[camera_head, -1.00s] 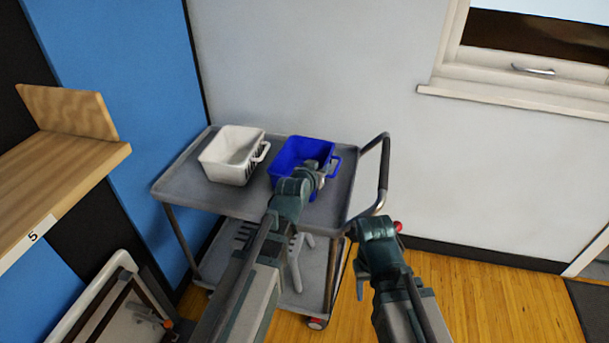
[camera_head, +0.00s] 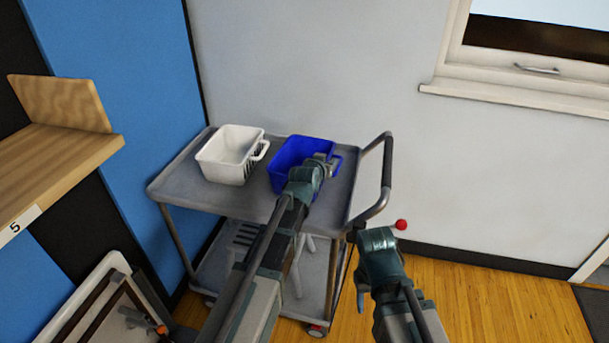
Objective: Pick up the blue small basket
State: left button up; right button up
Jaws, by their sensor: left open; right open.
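The blue small basket (camera_head: 289,155) sits upright on the top shelf of a grey cart, to the right of a white basket. My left gripper (camera_head: 325,160) is open at the near right side of the blue basket, by its handle. The wrist hides part of the basket's front, and I cannot tell whether the fingers touch it. My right gripper (camera_head: 358,232) is open and empty, low to the right of the cart and apart from the basket.
The white basket (camera_head: 225,160) stands close on the left. The grey cart (camera_head: 190,184) has a raised handle (camera_head: 387,175) on its right. A wooden shelf (camera_head: 60,160) juts in at the left. A wall is behind the cart; open floor lies at the right.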

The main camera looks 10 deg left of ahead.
pick_arm(q)
grip_shut()
dwell(1.4)
